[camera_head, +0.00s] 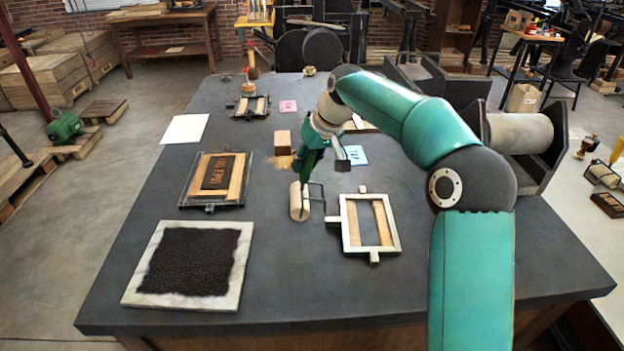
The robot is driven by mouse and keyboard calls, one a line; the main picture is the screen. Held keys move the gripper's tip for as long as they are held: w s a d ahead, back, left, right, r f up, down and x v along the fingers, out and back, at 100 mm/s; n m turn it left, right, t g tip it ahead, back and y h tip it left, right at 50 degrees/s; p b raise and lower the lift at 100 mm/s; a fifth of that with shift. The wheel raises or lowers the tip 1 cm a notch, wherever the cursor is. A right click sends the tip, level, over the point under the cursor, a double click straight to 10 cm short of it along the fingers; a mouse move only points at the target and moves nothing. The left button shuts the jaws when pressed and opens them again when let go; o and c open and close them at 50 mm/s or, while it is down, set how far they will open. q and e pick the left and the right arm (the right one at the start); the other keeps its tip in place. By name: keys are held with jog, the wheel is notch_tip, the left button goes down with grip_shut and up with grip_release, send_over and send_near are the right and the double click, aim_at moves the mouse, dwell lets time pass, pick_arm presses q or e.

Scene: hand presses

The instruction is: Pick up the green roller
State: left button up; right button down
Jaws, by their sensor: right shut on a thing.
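The green roller (299,203) is near the middle of the dark table, with a pale cylinder, a thin dark wire frame and a green handle. My right gripper (321,157) comes down from above and is shut on the roller's handle, whose upper part is partly hidden by the fingers. The pale cylinder hangs or rests just below the gripper; I cannot tell if it touches the table. My left gripper is not in view.
A white frame (347,238) lies right of the roller. A type block in a frame (236,196) and a black inked slab (133,290) lie to the left. A wooden block (282,142) and a blue card (355,155) are behind. The table's front middle (300,290) is clear.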

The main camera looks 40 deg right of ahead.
jog(key=shift+r, duration=0.8)
notch_tip(320, 180, up, 8)
jog(key=p, duration=0.2)
jog(key=shift+w+r+p, duration=0.1)
jog(key=shift+r+p, duration=0.05)
jog(key=shift+p, duration=0.25)
notch_tip(320, 180, up, 10)
jog(key=p, duration=0.6)
dwell(0.3)
